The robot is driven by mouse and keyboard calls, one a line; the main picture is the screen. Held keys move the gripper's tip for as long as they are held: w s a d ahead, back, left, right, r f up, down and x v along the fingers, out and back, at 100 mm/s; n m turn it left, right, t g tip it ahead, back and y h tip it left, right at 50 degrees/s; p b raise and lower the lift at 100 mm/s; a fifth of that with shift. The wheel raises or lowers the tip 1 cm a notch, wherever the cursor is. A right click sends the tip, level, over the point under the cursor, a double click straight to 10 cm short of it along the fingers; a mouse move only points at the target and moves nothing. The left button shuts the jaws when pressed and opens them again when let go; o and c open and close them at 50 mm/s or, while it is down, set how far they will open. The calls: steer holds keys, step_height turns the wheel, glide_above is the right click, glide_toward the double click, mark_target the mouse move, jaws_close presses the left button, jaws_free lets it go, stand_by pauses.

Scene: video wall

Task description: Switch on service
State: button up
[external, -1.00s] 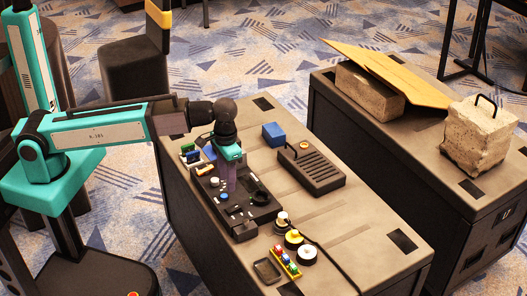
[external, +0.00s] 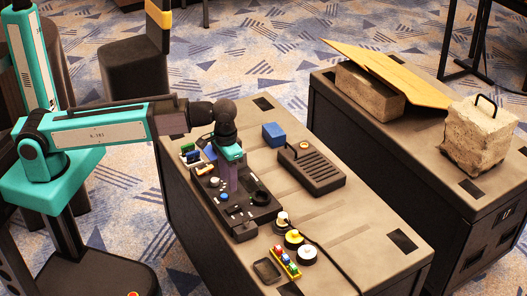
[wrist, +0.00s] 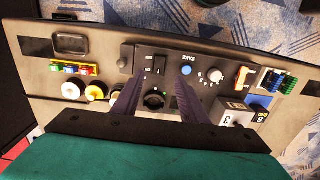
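A black control panel (wrist: 205,58) lies on the case top, and it also shows in the external view (external: 262,212). It has a black rocker switch (wrist: 160,65), a blue button (wrist: 187,70), a white dial (wrist: 215,75) and a round black part (wrist: 154,98) with a small green light. I cannot read which control is the service one. My gripper (wrist: 156,80) is open and empty over the panel, with its fingers either side of the rocker switch and the round part. In the external view my gripper (external: 233,188) points down at the panel; contact cannot be told.
A black slotted box (external: 318,170) and a blue block (external: 273,134) stand behind the panel. Yellow and white round parts (wrist: 97,92), a strip of coloured buttons (wrist: 73,69) and a cable lie to one side. A second case holds stone blocks (external: 480,135).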

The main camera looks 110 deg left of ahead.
mark_target(230, 210)
steer(key=shift+f+p, duration=1.2)
steer(key=shift+f, duration=4.6)
